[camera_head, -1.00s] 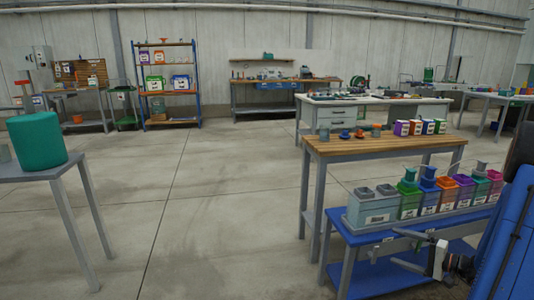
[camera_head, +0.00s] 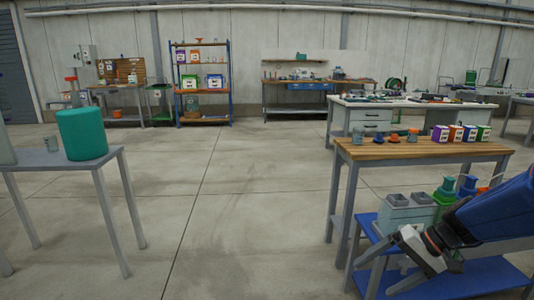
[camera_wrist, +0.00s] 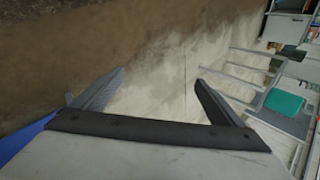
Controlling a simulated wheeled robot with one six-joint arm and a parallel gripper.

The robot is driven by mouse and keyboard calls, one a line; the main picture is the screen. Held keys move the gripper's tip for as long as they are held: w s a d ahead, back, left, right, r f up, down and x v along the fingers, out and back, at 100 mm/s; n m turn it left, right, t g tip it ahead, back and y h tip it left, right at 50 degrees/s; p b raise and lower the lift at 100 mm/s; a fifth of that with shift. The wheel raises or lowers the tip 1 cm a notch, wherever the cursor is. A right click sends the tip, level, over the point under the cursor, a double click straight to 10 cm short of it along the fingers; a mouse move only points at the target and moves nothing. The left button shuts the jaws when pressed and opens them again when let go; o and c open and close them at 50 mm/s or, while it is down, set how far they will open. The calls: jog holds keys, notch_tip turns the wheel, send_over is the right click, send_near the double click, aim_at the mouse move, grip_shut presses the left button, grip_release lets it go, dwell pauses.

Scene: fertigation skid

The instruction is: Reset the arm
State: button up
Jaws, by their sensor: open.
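My gripper (camera_head: 384,268) is at the lower right of the head view, at the end of my blue arm. It is in front of the blue bench (camera_head: 366,252) and partly covers it. In the wrist view my gripper (camera_wrist: 160,76) has its two fingers spread apart with nothing between them. Bare concrete floor (camera_wrist: 165,95) shows beyond the fingers. Whether the gripper touches the bench cannot be told.
A wooden-topped table (camera_head: 420,150) with small cups and coloured boxes stands behind the blue bench. A green drum (camera_head: 82,134) stands on a grey table (camera_head: 50,160) at left. The middle floor is clear.

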jog(key=s+r+n+t+h, duration=0.1)
jog(key=s+r+h, duration=0.1)
jog(key=s, duration=0.3)
jog(key=s+r+n+t+h, duration=0.1)
jog(key=s+r+h, duration=0.1)
jog(key=s+h, duration=0.1)
jog(key=s+a+r+n+t+h, duration=0.1)
jog(key=s+h, duration=0.1)
jog(key=s, duration=0.4)
jog(key=shift+s+r+h, duration=0.35)
jog(key=shift+r+h, duration=0.05)
jog(key=shift+c, duration=0.7)
